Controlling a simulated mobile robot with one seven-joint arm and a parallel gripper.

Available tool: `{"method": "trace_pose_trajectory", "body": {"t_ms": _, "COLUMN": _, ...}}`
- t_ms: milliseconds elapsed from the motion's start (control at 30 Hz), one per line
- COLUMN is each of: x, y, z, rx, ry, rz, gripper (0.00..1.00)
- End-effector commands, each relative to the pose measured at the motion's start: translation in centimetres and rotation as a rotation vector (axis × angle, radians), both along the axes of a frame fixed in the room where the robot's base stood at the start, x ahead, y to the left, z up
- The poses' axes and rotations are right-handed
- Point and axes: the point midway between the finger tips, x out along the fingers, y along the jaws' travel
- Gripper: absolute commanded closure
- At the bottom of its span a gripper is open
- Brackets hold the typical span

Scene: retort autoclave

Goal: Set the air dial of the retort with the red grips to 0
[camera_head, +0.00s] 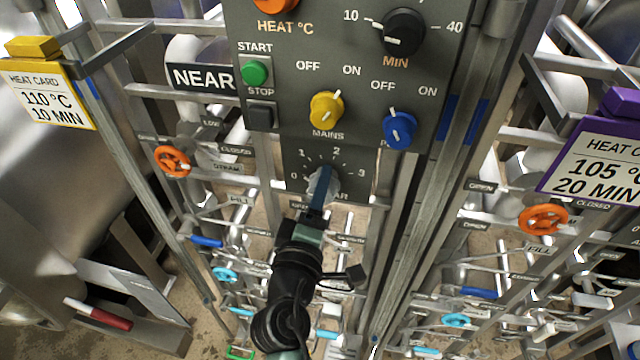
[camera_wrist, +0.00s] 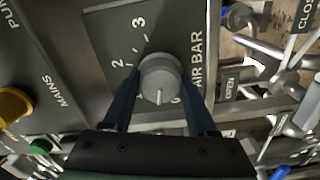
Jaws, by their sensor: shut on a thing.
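The air dial (camera_head: 322,182) is a round grey knob labelled AIR BAR, low on the dark grey panel, with a scale from 0 to 3. It also shows in the wrist view (camera_wrist: 160,72). There its white pointer line aims at the lower edge, on the side between 1 and 0; the exact reading is partly hidden by my fingers. My gripper (camera_head: 318,190) is shut on the dial, one blue finger on each side of it. A red grip (camera_head: 110,319) shows on a handle at the lower left.
Above the dial are a yellow mains knob (camera_head: 326,110), a blue knob (camera_head: 400,129), a green start button (camera_head: 255,73) and a black minute dial (camera_head: 404,32). Orange valve wheels (camera_head: 173,161) and pipework flank the panel. A NEAR sign (camera_head: 203,78) is at left.

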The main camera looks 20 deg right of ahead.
Motion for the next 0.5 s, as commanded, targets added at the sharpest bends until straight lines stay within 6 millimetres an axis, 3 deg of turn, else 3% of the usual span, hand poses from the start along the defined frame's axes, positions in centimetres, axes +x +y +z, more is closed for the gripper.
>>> {"method": "trace_pose_trajectory", "body": {"t_ms": 500, "x": -0.02, "y": 0.04, "z": -0.21, "rx": -0.333, "ry": 0.229, "rz": 0.001, "gripper": 0.98}}
